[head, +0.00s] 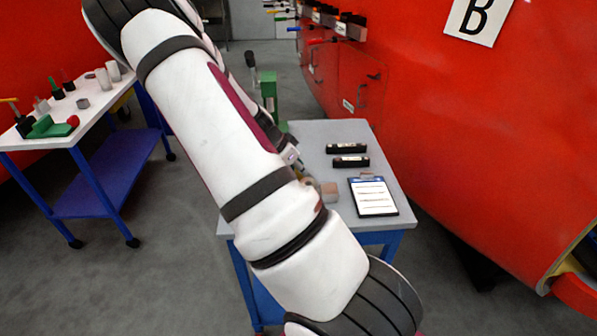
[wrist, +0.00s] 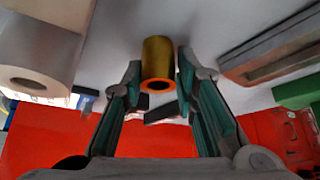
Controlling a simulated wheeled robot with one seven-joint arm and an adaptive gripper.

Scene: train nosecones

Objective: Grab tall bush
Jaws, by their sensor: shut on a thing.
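A gold-coloured tall bush (wrist: 158,58) with an open bore stands out between the fingertips in the wrist view. My gripper (wrist: 159,78) is shut on it, one finger on each side. In the head view my white arm crosses the middle and hides most of the gripper over the grey-topped table (head: 345,133). I cannot make out the bush clearly in the head view.
A large pale hollow cylinder (wrist: 38,48) is close at the left in the wrist view. A white-topped cart (head: 103,107) with parts stands left. The red nosecone (head: 460,130) borders the right.

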